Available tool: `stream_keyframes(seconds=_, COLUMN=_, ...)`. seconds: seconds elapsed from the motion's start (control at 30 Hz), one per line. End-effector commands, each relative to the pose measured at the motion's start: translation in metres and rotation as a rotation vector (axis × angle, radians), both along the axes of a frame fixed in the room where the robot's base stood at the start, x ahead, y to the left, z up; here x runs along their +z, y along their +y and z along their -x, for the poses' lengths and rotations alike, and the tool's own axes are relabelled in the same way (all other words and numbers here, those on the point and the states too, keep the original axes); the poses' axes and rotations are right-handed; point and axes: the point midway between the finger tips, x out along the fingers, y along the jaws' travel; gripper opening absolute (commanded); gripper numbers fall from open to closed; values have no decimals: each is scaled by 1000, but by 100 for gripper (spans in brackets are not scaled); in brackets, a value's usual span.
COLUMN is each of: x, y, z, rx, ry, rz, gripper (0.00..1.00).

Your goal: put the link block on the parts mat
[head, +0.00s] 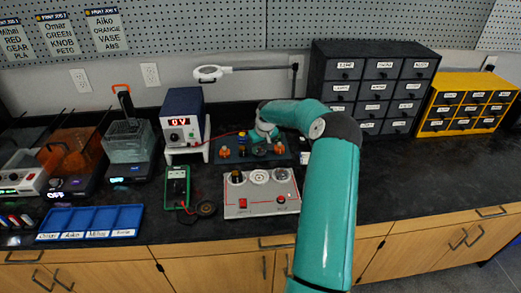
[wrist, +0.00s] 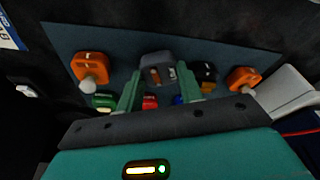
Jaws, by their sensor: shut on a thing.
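My gripper (wrist: 158,80) has its two green fingers on either side of a dark grey block with small metal-coloured parts, which looks like the link block (wrist: 158,60). It is shut on this block. The blue-grey parts mat (wrist: 118,45) lies under and around the block in the wrist view. I cannot tell whether the block touches the mat. In the head view the mat (head: 292,159) lies at the back of the bench, with the end of my arm over it. The fingers and block are not clear there.
Orange parts (wrist: 90,67) and (wrist: 243,78) stand at both sides on the mat, with several small coloured parts close to the fingers. A grey and red panel (head: 262,208) lies in front of the mat. A power supply (head: 184,118) stands left; drawer cabinets (head: 372,88) stand right.

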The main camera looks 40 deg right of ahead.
Motion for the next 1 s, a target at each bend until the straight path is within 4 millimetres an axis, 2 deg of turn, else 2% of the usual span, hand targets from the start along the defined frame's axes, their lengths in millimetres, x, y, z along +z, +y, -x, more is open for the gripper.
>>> stream_keyframes(seconds=0.1, x=-10, y=-1, z=0, rx=0, ry=-2, rz=1, gripper=11)
stream_keyframes(seconds=0.43, x=-13, y=0, z=0, rx=1, ry=-1, rz=1, gripper=11)
stream_keyframes(seconds=0.47, x=-13, y=0, z=0, rx=1, ry=-2, rz=1, gripper=38)
stream_keyframes(seconds=0.57, x=-13, y=0, z=0, rx=0, ry=-2, rz=0, gripper=58)
stream_keyframes(seconds=0.87, x=-12, y=-1, z=0, rx=0, ry=-2, rz=1, gripper=58)
stream_keyframes(seconds=1.0, x=-1, y=-1, z=2, rx=-1, ry=-2, rz=3, gripper=58)
